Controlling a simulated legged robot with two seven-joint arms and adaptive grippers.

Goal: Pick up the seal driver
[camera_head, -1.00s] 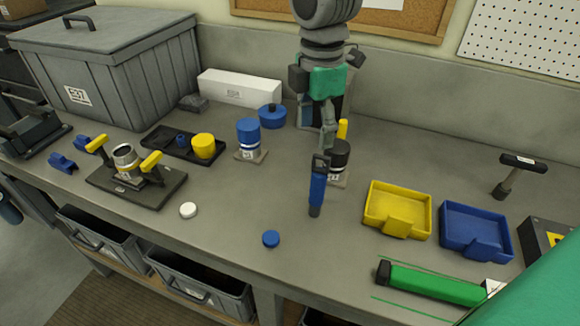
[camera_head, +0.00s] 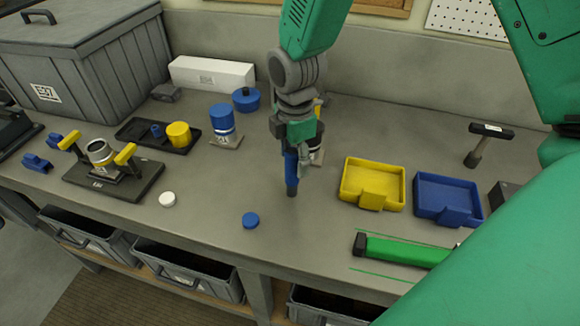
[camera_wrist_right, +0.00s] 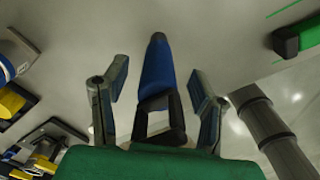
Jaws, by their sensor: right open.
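A slim blue tool (camera_head: 291,170) with a dark lower tip stands upright near the middle of the bench; I take it for the seal driver, though no label shows. The right wrist view shows its blue body (camera_wrist_right: 157,68) and a black loop-like frame near the gripper. My right gripper (camera_head: 297,147) is over its upper end from above. In the wrist view, the fingers (camera_wrist_right: 160,74) are spread on either side of the tool, with gaps to both. The tool's top is partly hidden in the head view. My left gripper is not in view.
Close behind is a dark cylinder (camera_head: 316,152). To the right are a yellow tray (camera_head: 351,190), a blue tray (camera_head: 428,206), a hammer (camera_head: 478,155) and a green bar (camera_head: 405,251). A blue cap (camera_head: 250,220) lies front left. A fixture (camera_head: 125,185) stands farther left.

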